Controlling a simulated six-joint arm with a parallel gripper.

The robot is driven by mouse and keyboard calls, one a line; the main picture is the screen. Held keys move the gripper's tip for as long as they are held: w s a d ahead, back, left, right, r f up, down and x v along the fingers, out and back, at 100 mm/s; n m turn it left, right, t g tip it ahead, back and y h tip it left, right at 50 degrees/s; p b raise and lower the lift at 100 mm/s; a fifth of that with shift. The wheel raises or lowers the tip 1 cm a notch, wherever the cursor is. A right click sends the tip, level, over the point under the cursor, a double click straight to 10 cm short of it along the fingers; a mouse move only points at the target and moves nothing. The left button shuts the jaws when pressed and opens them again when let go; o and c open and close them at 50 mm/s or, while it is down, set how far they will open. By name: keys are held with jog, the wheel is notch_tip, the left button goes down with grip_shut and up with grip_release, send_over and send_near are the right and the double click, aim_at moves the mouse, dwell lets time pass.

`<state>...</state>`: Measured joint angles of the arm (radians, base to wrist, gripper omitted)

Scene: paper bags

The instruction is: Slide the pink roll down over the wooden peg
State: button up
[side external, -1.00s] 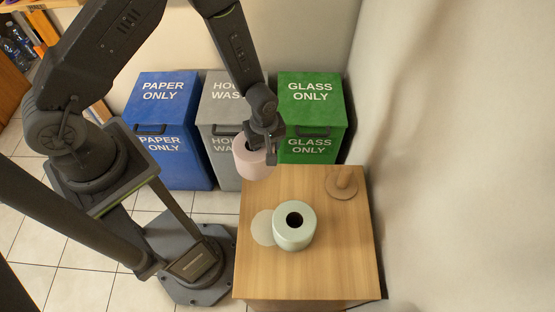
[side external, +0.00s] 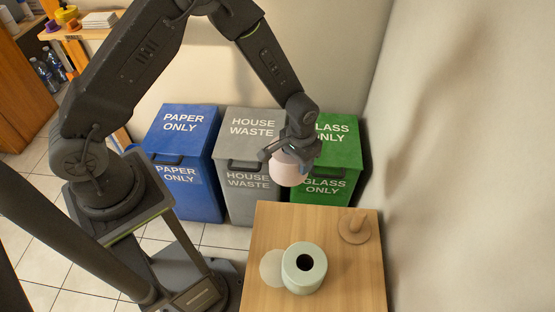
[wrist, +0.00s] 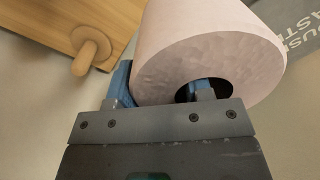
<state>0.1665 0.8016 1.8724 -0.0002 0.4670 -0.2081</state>
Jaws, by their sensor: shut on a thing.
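The pink roll (side external: 287,168) is held by my gripper (side external: 290,150) in the air, above and behind the table's far edge. In the wrist view, one finger of my gripper (wrist: 162,88) is inside the core of the pink roll (wrist: 210,50) and the other is outside, so the jaws are shut on its wall. The wooden peg (side external: 357,222) stands on a round base at the table's right side, apart from the roll. The peg also shows at upper left in the wrist view (wrist: 84,60).
A pale green roll (side external: 304,281) stands on the wooden table (side external: 345,285), beside a flat pale disc (side external: 271,268). Blue (side external: 182,150), grey (side external: 252,190) and green (side external: 345,150) bins stand behind the table. A wall rises close on the right.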

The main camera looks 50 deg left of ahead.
jog(key=w+d+r+m, duration=0.1)
jog(key=d+m, duration=0.2)
jog(key=m, duration=0.1)
jog(key=w+d+r+m, duration=0.1)
jog(key=d+m, duration=0.2)
jog(key=m, duration=0.1)
jog(key=w+d+r+m, duration=0.1)
jog(key=d+m, duration=0.2)
jog(key=m, duration=0.1)
jog(key=shift+w+r, duration=0.1)
jog(key=shift+w, duration=0.25)
jog(key=d+r+m, duration=0.4)
jog(key=d+m, duration=0.4)
jog(key=m, duration=0.3)
jog(key=shift+w+d+f, duration=0.1)
jog(key=shift+w+f, duration=0.1)
jog(key=shift+f, duration=3.5)
jog(key=shift+w+d+f, duration=0.1)
jog(key=shift+w+f, duration=0.05)
jog(key=shift+f, duration=3.55)
jog(key=o, duration=1)
